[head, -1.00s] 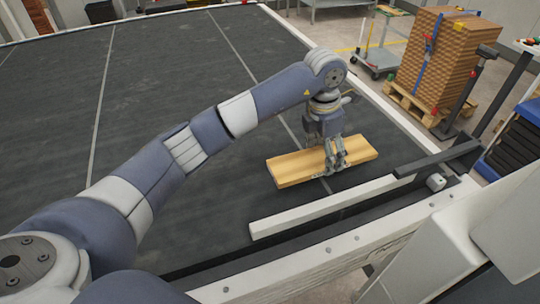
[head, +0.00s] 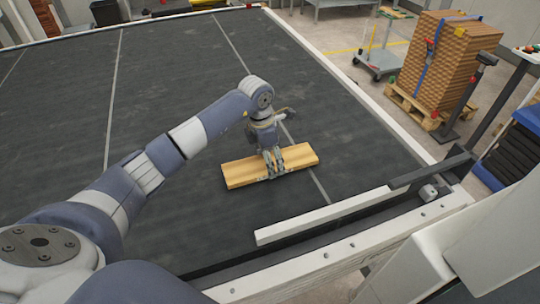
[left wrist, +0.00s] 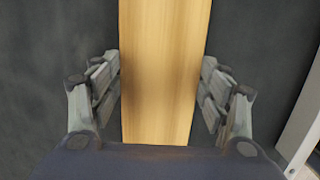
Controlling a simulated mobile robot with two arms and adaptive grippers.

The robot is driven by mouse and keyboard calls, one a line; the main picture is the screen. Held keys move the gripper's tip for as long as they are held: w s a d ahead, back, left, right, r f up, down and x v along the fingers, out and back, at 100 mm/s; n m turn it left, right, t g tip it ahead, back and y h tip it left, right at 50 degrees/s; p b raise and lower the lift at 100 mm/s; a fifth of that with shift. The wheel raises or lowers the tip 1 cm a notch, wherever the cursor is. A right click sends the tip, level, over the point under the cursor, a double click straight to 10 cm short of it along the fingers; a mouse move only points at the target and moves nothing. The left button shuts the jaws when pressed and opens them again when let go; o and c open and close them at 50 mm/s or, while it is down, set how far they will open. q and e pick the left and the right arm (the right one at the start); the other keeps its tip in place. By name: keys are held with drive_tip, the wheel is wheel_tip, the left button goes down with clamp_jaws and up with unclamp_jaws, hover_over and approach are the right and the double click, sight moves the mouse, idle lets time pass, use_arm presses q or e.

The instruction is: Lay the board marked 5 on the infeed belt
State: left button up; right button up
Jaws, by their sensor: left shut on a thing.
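A light wooden board (head: 240,172) is over the dark infeed belt (head: 170,110). I cannot see a number on it. My left gripper (head: 272,172) comes down from above and is shut on the board near its middle. In the left wrist view the board (left wrist: 163,70) runs between the two fingers of the gripper (left wrist: 160,95). Whether the board touches the belt or hangs just above it, I cannot tell. My right gripper is not in view.
A pale guide bar (head: 320,215) and the white machine frame (head: 330,252) run along the near edge of the belt. A strapped board stack (head: 450,60) stands on a pallet at the right. Much of the belt is bare.

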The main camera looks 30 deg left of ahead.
use_arm(q)
drive_tip(key=shift+w+f, duration=0.1)
drive_tip(key=shift+f, duration=0.4)
drive_tip(key=o, duration=1.4)
drive_tip(key=shift+c, duration=0.2)
